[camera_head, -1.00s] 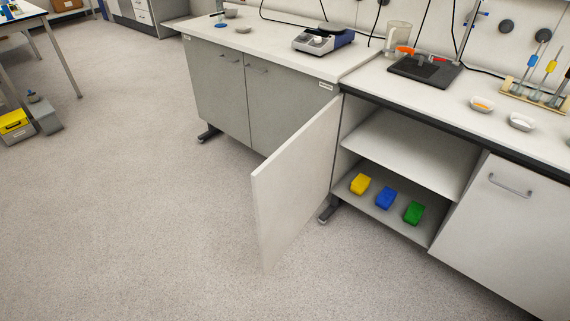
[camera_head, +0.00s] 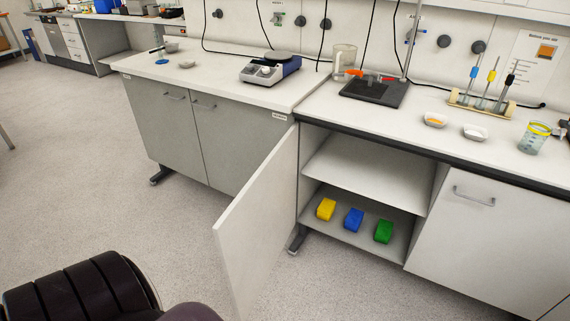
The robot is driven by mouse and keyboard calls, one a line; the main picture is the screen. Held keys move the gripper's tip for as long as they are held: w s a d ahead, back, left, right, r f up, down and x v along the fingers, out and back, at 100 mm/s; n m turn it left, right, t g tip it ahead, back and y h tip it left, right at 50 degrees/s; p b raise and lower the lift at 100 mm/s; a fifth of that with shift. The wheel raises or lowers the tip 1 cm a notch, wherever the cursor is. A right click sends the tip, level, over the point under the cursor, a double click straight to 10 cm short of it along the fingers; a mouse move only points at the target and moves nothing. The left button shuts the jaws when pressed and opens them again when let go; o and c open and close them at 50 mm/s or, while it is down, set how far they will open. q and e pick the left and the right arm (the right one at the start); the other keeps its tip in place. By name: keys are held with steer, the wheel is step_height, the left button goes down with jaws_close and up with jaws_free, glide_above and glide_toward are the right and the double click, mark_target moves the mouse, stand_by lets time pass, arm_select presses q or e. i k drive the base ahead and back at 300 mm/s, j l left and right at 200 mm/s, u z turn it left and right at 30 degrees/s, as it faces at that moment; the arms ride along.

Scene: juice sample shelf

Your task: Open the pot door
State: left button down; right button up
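A light grey cabinet door (camera_head: 257,225) under the bench stands swung wide open, its free edge toward the front left. Behind it the open cabinet shows a middle shelf (camera_head: 365,172) and a lower shelf. A yellow block (camera_head: 326,209), a blue block (camera_head: 353,220) and a green block (camera_head: 383,231) sit in a row on the lower shelf. No pot shows that I can tell from the door. A dark ribbed part of my own arm shows at the bottom left. Neither gripper is in view.
A closed cabinet door with a handle (camera_head: 474,197) is right of the opening. On the bench are a hotplate stirrer (camera_head: 270,69), a black stand base (camera_head: 375,92), a beaker (camera_head: 534,138) and small dishes. The floor (camera_head: 120,210) at left is clear.

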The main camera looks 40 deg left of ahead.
mark_target(251, 235)
steer(key=j+z, duration=0.25)
steer(key=j, duration=0.2)
steer(key=j+z, duration=0.2)
steer(key=j, duration=0.25)
steer(key=k+j+z, duration=0.1)
steer(key=j+z, duration=0.15)
steer(key=j, duration=0.2)
steer(key=k+j+z, duration=0.1)
steer(key=j+z, duration=0.15)
steer(key=j, duration=0.2)
steer(key=k+j+z, duration=0.2)
steer(key=j, duration=0.2)
steer(key=k+j+z, duration=0.1)
steer(key=j+z, duration=0.15)
steer(key=j, duration=0.15)
